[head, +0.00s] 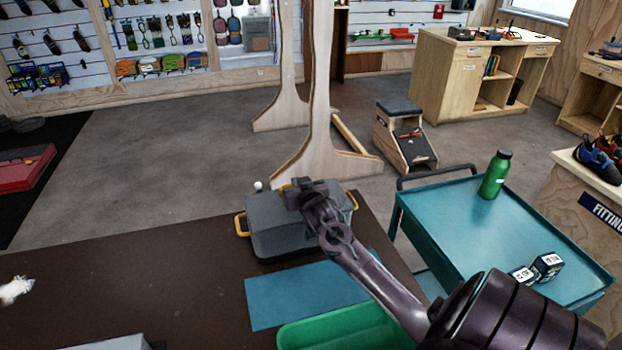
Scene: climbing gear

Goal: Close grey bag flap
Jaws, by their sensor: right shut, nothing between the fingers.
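The grey bag (275,240) sits at the far edge of the brown table, with a yellow handle at its left end and another at its right. Its grey top looks flat and lies over the body; I cannot tell whether the flap is fully down, as my right gripper hides part of it. My right gripper (300,188) is shut and empty, over the far middle of the bag's top. Whether it touches the bag is unclear. My left gripper is out of view.
A teal mat (300,297) and a green tray (345,332) lie in front of the bag. A teal cart (455,225) with a green bottle (495,175) and small boxes stands at right. The brown table's left (130,275) is mostly clear. A wooden stand (318,130) rises behind.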

